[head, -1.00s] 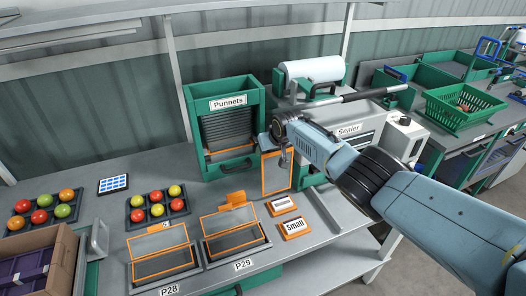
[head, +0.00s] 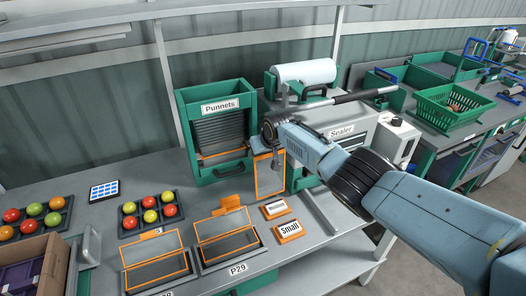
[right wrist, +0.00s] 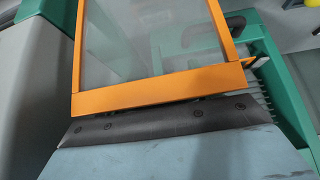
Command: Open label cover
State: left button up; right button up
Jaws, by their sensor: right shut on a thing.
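An orange-framed clear cover (head: 270,178) hangs upright at the left side of the Sealer (head: 345,130). It fills the upper middle of the right wrist view (right wrist: 155,45), with its orange edge bar close to the dark jaw edge. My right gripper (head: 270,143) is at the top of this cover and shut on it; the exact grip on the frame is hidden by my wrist. In the right wrist view the gripper's dark jaw (right wrist: 160,120) lies along the bar. My left gripper is out of view.
Two orange-framed lidded trays, the right one marked P29 (head: 228,262), stand in front with lids raised. The green Punnets box (head: 190,168) is close on the left. A black-handled bar (head: 350,97) crosses the sealer top.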

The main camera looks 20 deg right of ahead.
jog(key=shift+s+f, duration=0.25)
jog(key=shift+f, duration=0.2)
jog(key=o, duration=1.4)
notch_tip(320, 180, up, 16)
jog(key=w+p, duration=0.1)
jog(key=p, duration=1)
jog(key=shift+w, duration=0.4)
jog(key=shift+s, duration=0.1)
